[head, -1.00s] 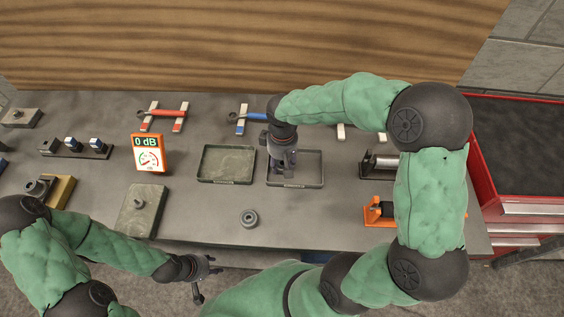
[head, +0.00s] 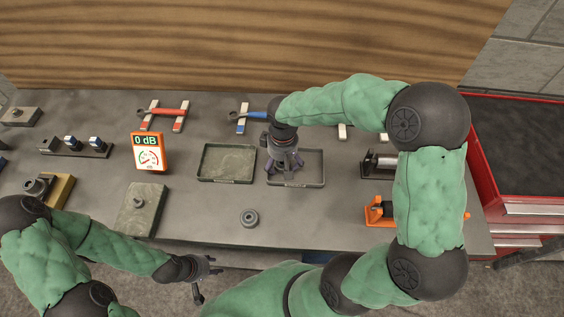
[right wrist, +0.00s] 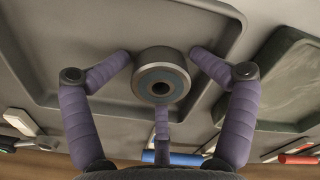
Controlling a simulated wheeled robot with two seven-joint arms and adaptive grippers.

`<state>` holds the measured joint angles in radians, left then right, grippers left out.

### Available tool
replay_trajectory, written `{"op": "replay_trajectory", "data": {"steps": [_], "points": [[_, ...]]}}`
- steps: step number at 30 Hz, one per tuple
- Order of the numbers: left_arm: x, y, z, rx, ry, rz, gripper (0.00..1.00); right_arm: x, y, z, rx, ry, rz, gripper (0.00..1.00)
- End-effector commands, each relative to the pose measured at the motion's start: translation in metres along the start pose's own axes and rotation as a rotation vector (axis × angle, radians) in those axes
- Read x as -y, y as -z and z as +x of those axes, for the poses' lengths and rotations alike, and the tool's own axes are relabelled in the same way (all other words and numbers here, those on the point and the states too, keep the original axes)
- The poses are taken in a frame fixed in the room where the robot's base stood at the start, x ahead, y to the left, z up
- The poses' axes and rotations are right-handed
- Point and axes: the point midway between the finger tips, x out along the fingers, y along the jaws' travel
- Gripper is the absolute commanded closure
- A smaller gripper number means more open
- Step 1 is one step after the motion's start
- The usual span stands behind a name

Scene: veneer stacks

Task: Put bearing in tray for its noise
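A grey bearing (right wrist: 161,78) with a blue-grey ring lies flat on the floor of the right tray (right wrist: 52,85), seen in the right wrist view. My right gripper (head: 285,172) is over the right tray (head: 310,186) in the head view and hides this bearing there. Its three purple fingers are spread around the bearing, with their tips slightly apart from it. A second bearing (head: 249,218) lies on the bench near its front edge. The left tray (head: 226,163) is empty. My left gripper (head: 205,277) is open and empty in front of the bench. The orange noise meter (head: 148,154) reads 0 dB.
A stone block with a peg (head: 141,209) stands at front left. Red-handled (head: 168,113) and blue-handled tools lie on rests at the back. An orange fixture (head: 378,211) stands at the right, near a red tool cabinet (head: 520,152). The bench around the loose bearing is clear.

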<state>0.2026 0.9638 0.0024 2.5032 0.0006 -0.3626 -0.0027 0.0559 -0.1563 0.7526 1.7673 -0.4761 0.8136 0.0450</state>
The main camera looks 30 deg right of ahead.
Motion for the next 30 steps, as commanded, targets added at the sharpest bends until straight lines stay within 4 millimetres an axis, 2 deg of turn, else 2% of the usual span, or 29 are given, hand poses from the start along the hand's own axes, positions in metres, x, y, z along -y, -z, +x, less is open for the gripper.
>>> {"op": "replay_trajectory", "data": {"steps": [1, 7, 14, 20, 30], "points": [[0.0, 0.0, 0.0, 0.0, 0.0, 0.0, 0.6, 0.003, -0.007, 0.006, 0.022, 0.005, -0.004, 0.35], [0.0, 0.0, 0.0, 0.0, 0.0, 0.0, 0.6, 0.003, -0.007, 0.005, 0.024, 0.005, -0.004, 0.35], [-0.002, 0.0, -0.004, 0.0, 0.0, 0.0, 0.6, 0.003, -0.007, -0.002, 0.025, 0.004, -0.003, 0.35], [-0.007, -0.001, -0.018, 0.0, 0.0, 0.0, 0.6, 0.002, -0.003, -0.024, 0.017, 0.003, -0.002, 0.35], [-0.019, -0.002, -0.054, 0.0, 0.0, 0.0, 0.6, -0.001, 0.008, -0.074, 0.008, 0.001, -0.001, 0.35]]}}
